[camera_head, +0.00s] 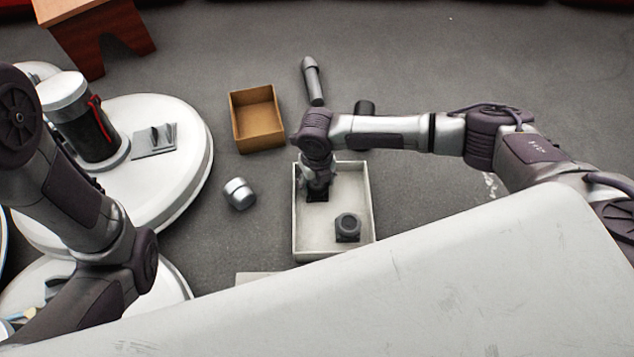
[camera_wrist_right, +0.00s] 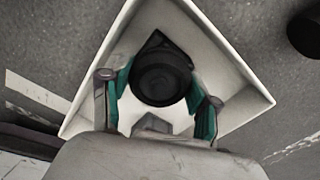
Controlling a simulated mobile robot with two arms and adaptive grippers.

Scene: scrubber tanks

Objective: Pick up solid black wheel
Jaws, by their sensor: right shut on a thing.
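A black round wheel-like thing (camera_wrist_right: 162,78) with a squarish dark part behind it is between the green-padded fingers of my right gripper (camera_wrist_right: 160,95) in the right wrist view. In the head view my right gripper (camera_head: 317,190) reaches down into the upper part of the pale tray (camera_head: 300,235), and the arm hides most of what it holds. The gripper is shut on the black wheel, low inside the tray. Another dark block-like thing with a round top (camera_head: 348,227) sits in the tray's lower right. My left arm shows at the left, but its gripper does not.
An open brown box (camera_head: 244,137) stands up-left of the tray. A silver cylinder (camera_head: 239,193) lies left of it. A grey rod-like thing (camera_head: 313,80) and a dark cylinder (camera_head: 366,107) are beyond. A round white platform (camera_head: 190,165) stands left.

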